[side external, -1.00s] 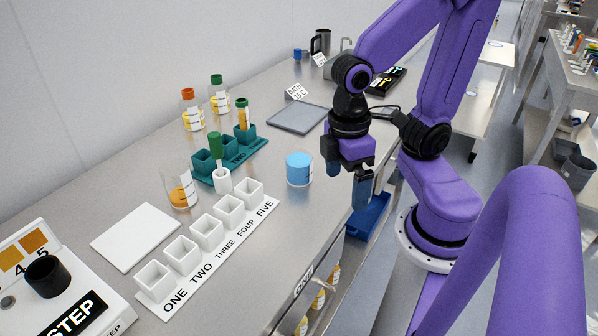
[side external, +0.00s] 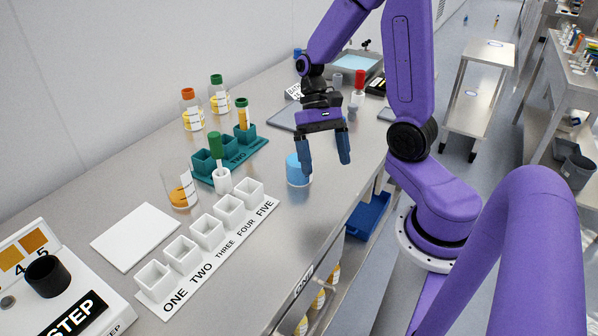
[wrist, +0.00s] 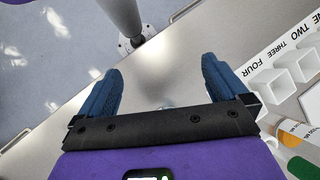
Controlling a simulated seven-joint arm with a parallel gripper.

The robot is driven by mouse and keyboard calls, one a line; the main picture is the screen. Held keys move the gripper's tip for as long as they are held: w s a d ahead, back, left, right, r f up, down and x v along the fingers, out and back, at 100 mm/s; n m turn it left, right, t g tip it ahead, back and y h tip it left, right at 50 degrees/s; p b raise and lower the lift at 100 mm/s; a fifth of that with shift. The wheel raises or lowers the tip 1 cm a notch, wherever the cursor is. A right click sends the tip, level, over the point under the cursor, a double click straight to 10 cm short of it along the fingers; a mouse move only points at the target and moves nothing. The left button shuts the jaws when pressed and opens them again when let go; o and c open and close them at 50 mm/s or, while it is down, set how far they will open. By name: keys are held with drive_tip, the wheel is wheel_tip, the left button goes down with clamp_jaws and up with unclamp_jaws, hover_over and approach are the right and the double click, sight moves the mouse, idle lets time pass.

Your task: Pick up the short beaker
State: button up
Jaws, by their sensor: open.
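A short, wide beaker with light blue contents (side external: 296,176) stands upright on the steel bench in the side view, near its front edge. My gripper (side external: 325,165) is open and empty, pointing down, with its blue fingers apart. Its left finger overlaps the beaker's right side in the picture; whether they touch, I cannot tell. The right finger is over the bench to the right. In the wrist view, both fingers of my gripper (wrist: 162,68) show with bench between them, and I cannot make out the beaker.
A white row of numbered square cups (side external: 208,231) lies front left of the blue beaker. A teal rack (side external: 230,163) with green-capped tubes and two capped bottles (side external: 193,112) stand behind. A grey tray (side external: 282,118) lies beyond the gripper. Bench is clear right of the beaker.

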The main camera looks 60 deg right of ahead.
sight(287, 178)
drive_tip(key=d+f+m+t+y, duration=0.1)
drive_tip(key=d+m+t+y, duration=0.1)
drive_tip(key=d+m+t, duration=0.2)
drive_tip(key=d+f+m+t+y, duration=0.1)
drive_tip(key=d+m+t+y, duration=0.1)
drive_tip(key=d+m, duration=0.3)
drive_tip(key=d+f+m+t+y, duration=0.1)
drive_tip(key=d+m+t+y, duration=0.2)
drive_tip(key=m, duration=0.7)
drive_tip(key=shift+s+d+f+t, duration=0.1)
drive_tip(key=shift+s+d+t, duration=0.05)
drive_tip(key=shift+d+t, duration=0.95)
drive_tip(key=shift+s+d+f+m+t+h, duration=0.1)
drive_tip(key=shift+s+d+m+t+h, duration=0.15)
drive_tip(key=shift+m+t, duration=0.3)
drive_tip(key=shift+s+d+f+m+t+h, duration=0.15)
drive_tip(key=shift+s+d+m+t, duration=0.1)
drive_tip(key=shift+m+t, duration=0.25)
drive_tip(key=shift+t, duration=0.25)
drive_tip(key=x, duration=1.7)
drive_tip(key=shift+f, duration=0.15)
drive_tip(key=c, duration=1)
